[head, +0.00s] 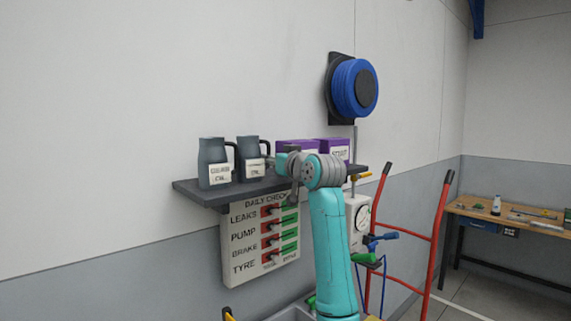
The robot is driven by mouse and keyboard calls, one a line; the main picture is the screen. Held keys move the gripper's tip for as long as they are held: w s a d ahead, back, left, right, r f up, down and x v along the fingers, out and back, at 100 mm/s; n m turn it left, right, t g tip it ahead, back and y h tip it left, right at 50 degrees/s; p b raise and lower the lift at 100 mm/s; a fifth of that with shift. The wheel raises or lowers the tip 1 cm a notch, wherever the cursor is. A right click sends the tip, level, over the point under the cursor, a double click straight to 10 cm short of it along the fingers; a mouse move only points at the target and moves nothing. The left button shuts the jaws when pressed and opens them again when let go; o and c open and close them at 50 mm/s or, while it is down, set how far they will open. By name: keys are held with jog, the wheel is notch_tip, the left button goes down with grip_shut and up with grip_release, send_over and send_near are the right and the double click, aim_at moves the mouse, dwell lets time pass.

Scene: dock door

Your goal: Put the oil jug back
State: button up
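Two dark grey jugs with white labels stand upright on the dark wall shelf (205,194). The left one (211,153), labelled as gear oil, is at the shelf's left end with its handle to the right. The second jug (248,149) is just right of it, and its label also seems to end in "oil". My gripper (284,166) is at the shelf, close to the right side of the second jug, by its handle. Its fingers are small and partly hidden by my wrist, so I cannot tell whether they are shut or touch the handle.
Purple boxes (333,148) stand on the shelf behind my wrist. A daily check board (245,245) hangs below the shelf. A blue hose reel (356,88) is on the wall above. A red hand truck (438,235) stands to the right, and a workbench (510,218) is at the far right.

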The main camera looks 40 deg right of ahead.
jog(key=s+a, duration=0.1)
jog(key=s, duration=0.8)
jog(key=shift+s+a, duration=0.3)
jog(key=shift+s, duration=0.05)
jog(key=shift+s, duration=0.1)
